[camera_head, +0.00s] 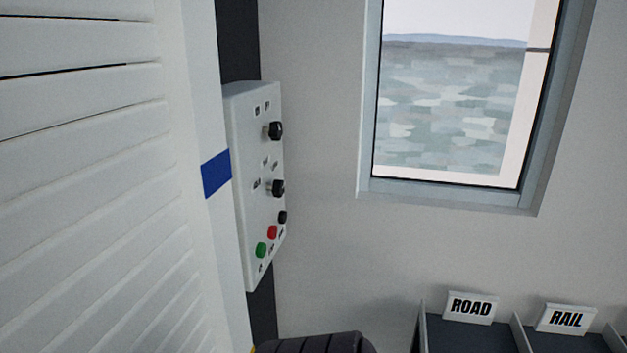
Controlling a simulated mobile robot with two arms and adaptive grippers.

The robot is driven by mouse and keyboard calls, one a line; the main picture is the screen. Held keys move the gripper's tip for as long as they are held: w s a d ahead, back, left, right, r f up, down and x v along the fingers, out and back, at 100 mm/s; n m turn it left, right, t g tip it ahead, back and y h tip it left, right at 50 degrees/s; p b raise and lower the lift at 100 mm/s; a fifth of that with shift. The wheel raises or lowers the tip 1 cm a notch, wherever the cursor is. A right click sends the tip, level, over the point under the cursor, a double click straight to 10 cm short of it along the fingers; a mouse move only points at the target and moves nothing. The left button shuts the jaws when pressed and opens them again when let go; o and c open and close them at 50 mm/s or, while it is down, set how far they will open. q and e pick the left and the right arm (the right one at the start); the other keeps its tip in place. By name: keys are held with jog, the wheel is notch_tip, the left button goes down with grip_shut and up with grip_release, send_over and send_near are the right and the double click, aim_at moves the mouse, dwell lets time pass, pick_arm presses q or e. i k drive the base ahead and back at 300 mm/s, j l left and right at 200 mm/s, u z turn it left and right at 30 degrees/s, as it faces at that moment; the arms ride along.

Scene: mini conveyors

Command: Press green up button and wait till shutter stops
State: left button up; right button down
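A white control box (248,150) is fixed to the wall left of centre, seen at an angle. Its green button (261,249) is at the lower left of the panel. A red button (272,232) and a black button (283,217) run up and to the right from it. Two black knobs sit higher, the upper knob (275,130) and the lower knob (278,187). The white slatted shutter (90,190) fills the left side; its bottom edge is out of view. Neither gripper can be made out; a dark ribbed part at the bottom edge is unclear.
A window (450,110) is in the wall at the right. Dark bins with a ROAD sign (470,307) and a RAIL sign (566,319) stand at the lower right. A blue band (216,174) marks the post beside the box. The space before the panel looks clear.

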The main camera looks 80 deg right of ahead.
aim_at(261, 249)
jog(key=z, duration=2.3)
